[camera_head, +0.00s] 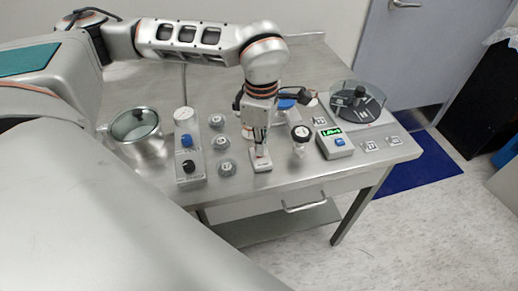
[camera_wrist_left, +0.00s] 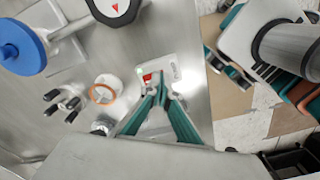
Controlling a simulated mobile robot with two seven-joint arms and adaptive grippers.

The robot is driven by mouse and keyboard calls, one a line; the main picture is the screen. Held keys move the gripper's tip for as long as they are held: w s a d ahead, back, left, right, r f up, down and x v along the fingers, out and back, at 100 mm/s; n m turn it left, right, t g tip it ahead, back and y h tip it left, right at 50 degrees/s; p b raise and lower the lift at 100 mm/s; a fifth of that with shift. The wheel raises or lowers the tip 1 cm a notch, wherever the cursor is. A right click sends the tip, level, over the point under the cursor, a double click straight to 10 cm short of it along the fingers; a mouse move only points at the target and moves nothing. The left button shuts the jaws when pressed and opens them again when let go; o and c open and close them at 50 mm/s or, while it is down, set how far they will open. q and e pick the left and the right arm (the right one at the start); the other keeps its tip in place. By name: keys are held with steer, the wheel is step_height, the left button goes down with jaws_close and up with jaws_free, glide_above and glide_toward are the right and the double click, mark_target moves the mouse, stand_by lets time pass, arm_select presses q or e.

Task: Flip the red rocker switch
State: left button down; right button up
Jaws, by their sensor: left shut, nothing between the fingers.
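A small pale switch box (camera_head: 262,165) sits near the front edge of the steel table in the head view. In the left wrist view the switch box (camera_wrist_left: 171,68) carries a red rocker switch (camera_wrist_left: 148,77) and a small green light beside it. My left gripper (camera_head: 260,143) reaches down over the box from above. In the wrist view its teal fingers (camera_wrist_left: 161,88) meet at the tips, empty, right by the red rocker. Whether they touch it I cannot tell, and the fingers hide part of the box. My right gripper is in neither view.
A lidded pot (camera_head: 152,150) stands far left.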

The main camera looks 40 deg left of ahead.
arm_select(q)
steer(key=shift+f, duration=0.15)
steer(key=shift+r+p, duration=1.3)
steer(key=shift+r, duration=0.6)
steer(key=shift+r+p, duration=1.2)
steer(key=shift+r, duration=0.5)
steer(key=shift+f, duration=0.1)
